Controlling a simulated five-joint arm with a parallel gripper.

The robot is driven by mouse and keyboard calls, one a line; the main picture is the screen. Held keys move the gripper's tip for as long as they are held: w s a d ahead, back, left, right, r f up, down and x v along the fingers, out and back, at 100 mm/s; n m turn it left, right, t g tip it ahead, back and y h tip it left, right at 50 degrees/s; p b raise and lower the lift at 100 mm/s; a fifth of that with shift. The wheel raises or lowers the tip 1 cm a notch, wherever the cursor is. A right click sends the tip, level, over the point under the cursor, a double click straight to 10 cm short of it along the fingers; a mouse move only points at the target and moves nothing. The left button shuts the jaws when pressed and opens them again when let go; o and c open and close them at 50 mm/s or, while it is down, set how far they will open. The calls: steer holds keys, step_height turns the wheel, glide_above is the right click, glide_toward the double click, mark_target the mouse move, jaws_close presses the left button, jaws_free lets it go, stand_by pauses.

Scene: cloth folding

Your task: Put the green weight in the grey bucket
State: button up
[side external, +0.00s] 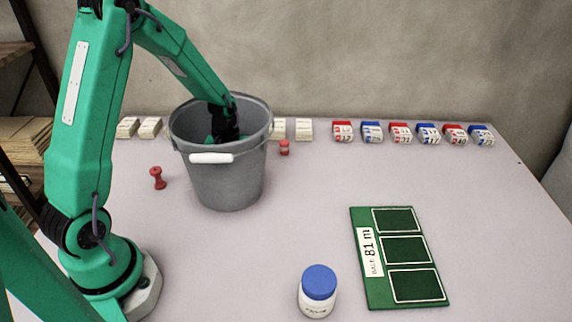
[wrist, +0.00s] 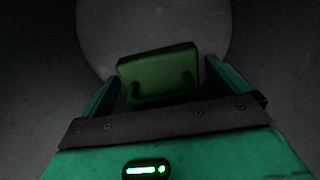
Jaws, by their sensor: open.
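The green weight (wrist: 160,72), a dark green block with a handle-like loop, is inside the grey bucket, near the pale round bottom in the wrist view. My gripper (wrist: 162,82) is open, with one finger on each side of the weight; I cannot tell whether they touch it. In the side external view the grey bucket (side external: 225,185) stands upright on the table with its white handle grip at the front. My arm reaches down over the rim, and the bucket wall hides the fingertips and the weight.
A white jar with a blue lid (side external: 318,290) and a green board (side external: 400,258) are at the front. Red pieces (side external: 157,178) (side external: 284,147) flank the bucket. Several red, blue and white packs (side external: 400,133) line the back edge. The table's middle is clear.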

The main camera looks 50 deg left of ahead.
steer(key=shift+r, duration=0.1)
step_height(320, 180, up, 12)
steer(key=shift+r, duration=0.1)
stand_by(0.6)
stand_by(0.4)
